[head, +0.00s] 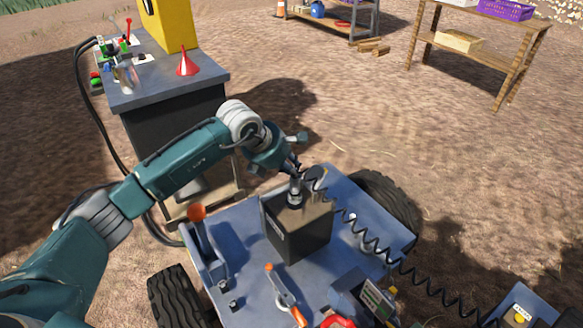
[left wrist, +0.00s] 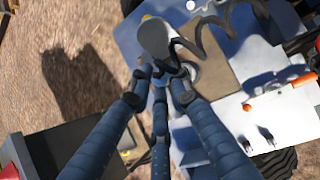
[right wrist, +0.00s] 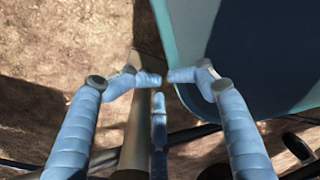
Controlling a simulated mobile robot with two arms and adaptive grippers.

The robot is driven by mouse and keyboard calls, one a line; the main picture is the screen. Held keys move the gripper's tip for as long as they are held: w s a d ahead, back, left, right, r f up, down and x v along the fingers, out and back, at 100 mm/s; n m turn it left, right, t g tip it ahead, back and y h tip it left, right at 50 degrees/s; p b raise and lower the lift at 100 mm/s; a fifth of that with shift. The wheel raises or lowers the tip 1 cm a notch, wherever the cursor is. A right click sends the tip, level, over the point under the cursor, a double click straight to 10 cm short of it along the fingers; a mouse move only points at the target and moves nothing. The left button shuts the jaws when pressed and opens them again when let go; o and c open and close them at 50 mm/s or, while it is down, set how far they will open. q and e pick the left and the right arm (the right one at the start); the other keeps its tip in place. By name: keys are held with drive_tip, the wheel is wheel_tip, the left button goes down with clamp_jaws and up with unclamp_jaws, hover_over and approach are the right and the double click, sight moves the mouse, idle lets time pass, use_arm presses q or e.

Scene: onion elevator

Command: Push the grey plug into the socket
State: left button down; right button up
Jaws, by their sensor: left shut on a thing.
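My left gripper (head: 295,176) is shut on the grey plug (left wrist: 153,40), whose rounded grey back shows in the left wrist view with a black coiled cord. In the head view the fingers hide much of the plug. They are right above the round socket (head: 294,200) on top of the dark box (head: 300,232). The socket's ring is partly hidden behind the fingers in the left wrist view. I cannot tell how deep the plug sits. My right gripper (right wrist: 166,78) shows only in its own wrist view, with its fingertips nearly meeting and nothing between them.
The box stands on a blue cart deck (head: 345,205) with an orange-knobbed lever (head: 197,213) and an orange-handled switch (head: 285,295). The coiled cord (head: 375,245) runs to the lower right.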

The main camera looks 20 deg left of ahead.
use_arm(q)
drive_tip(key=shift+f+b, duration=0.65)
drive_tip(key=shift+f, duration=0.1)
use_arm(e)
drive_tip(key=shift+w+f, duration=0.2)
drive_tip(key=shift+f, duration=0.5)
use_arm(q)
drive_tip(key=c, duration=1.2)
unclamp_jaws()
drive_tip(key=shift+o, duration=0.2)
use_arm(e)
drive_tip(key=shift+r, duration=0.1)
use_arm(q)
drive_tip(key=shift+r+p, duration=1.6)
drive_tip(key=shift+r, duration=1.15)
drive_tip(key=shift+r+p, duration=0.4)
drive_tip(key=shift+r, duration=0.4)
use_arm(e)
drive_tip(key=r, duration=0.3)
drive_tip(key=shift+w+r, duration=0.3)
drive_tip(key=shift+r, duration=0.05)
use_arm(q)
drive_tip(key=shift+f, duration=0.1)
